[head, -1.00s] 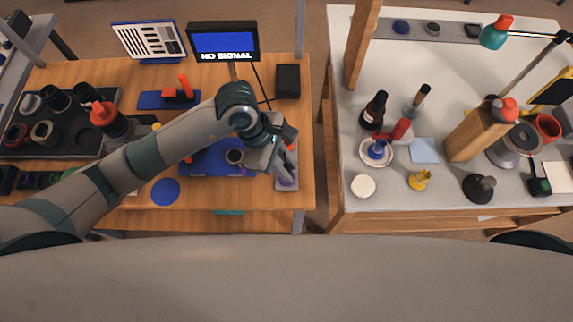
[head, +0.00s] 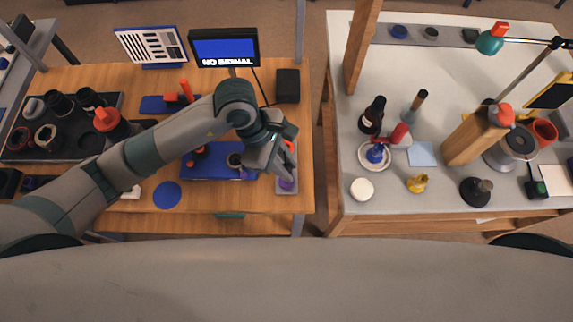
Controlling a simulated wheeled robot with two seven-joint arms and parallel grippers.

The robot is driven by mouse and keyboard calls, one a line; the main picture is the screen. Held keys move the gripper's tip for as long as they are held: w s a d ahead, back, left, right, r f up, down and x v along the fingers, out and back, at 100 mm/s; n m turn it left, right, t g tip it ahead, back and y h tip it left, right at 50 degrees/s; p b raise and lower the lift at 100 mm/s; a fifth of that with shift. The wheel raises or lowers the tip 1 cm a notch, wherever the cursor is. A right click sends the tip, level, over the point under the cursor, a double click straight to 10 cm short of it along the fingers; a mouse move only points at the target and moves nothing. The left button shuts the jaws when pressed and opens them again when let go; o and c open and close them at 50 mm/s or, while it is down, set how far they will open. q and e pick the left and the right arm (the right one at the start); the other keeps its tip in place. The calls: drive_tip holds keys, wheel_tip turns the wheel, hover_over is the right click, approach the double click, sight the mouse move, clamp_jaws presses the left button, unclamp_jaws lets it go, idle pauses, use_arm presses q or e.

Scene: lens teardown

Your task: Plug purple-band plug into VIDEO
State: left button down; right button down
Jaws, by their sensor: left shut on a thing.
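My left gripper (head: 284,168) is over the grey panel (head: 287,190) at the right end of the wooden table. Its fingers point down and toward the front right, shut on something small. A purple piece (head: 287,184) shows at the fingertips, which fits the purple-band plug, but the gripper covers most of it. I cannot tell whether it is in a socket. No VIDEO label is readable. An orange-red ring (head: 291,146) shows on the panel behind the gripper. My right gripper is not in view.
A monitor (head: 224,47) with a blue screen and white text stands at the back, near a black box (head: 288,85). A blue mat (head: 212,172) lies left of the gripper. A gap separates this table from the white table (head: 460,75).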

use_arm(q)
drive_tip(key=shift+r+p, duration=0.3)
drive_tip(key=shift+r, duration=0.4)
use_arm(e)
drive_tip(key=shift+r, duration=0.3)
use_arm(q)
drive_tip(key=shift+w+a+r, duration=0.1)
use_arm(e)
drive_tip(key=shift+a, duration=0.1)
